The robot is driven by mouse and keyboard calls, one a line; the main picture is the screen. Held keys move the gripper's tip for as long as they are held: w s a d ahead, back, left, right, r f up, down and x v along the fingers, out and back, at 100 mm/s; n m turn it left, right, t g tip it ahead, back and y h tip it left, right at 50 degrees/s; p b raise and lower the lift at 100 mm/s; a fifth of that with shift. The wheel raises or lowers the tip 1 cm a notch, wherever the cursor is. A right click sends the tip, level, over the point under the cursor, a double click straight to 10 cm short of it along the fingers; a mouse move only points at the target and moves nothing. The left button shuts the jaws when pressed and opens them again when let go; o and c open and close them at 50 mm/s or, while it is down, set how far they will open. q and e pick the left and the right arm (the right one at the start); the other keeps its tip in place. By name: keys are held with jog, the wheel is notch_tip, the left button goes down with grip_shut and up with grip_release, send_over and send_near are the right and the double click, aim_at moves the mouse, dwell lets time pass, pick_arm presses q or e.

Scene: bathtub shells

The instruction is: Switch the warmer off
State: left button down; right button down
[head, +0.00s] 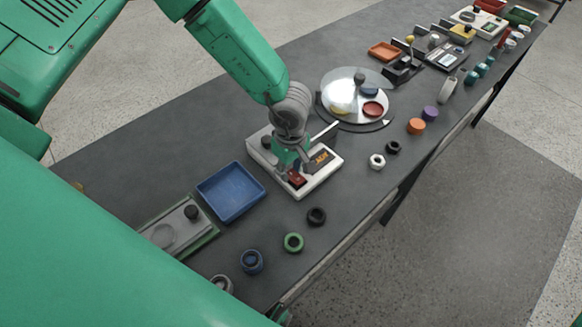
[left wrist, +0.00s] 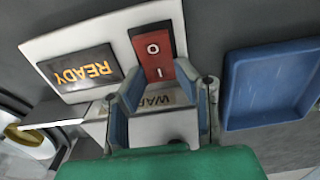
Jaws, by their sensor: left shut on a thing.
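The warmer (head: 312,187) is a white box on the dark table in the head view; its panel also shows in the left wrist view (left wrist: 95,35). Its dark display (left wrist: 80,70) shows READY in orange. Its red rocker switch (left wrist: 153,52), marked O and I, is also seen in the head view (head: 297,178). I cannot tell which end is pressed in. My left gripper (head: 293,160) points down over the warmer. In the left wrist view its fingers (left wrist: 158,80) flank the switch's near end, partly covering a WAR... label. My right gripper is out of view.
An empty blue tray (head: 231,192) stands left of the warmer. A round plate (head: 355,100) with a clear cover is behind it. More trays and devices fill the far end.

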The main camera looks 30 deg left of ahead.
aim_at(300, 179)
pick_arm(q)
jog(key=shift+w+a+r+y, duration=0.1)
jog(key=shift+w+a+y, duration=0.1)
jog(key=shift+a+y, duration=0.3)
jog(key=shift+d+t+y+p, duration=0.1)
jog(key=shift+t+y+p, duration=0.2)
jog(key=shift+y+p, duration=0.15)
jog(key=shift+d+r+y, duration=0.1)
jog(key=shift+d+y, duration=0.05)
jog(key=shift+y, duration=0.1)
jog(key=shift+d+t+y+p, duration=0.3)
jog(key=shift+d+y, duration=0.1)
jog(key=shift+d, duration=0.05)
jog(key=shift+s+a, duration=0.1)
jog(key=shift+a, duration=0.05)
jog(key=c, duration=1.2)
grip_release()
jog(key=shift+a, duration=0.1)
jog(key=shift+d, duration=0.25)
jog(key=shift+d+r, duration=0.1)
jog(key=shift+v, duration=5.75)
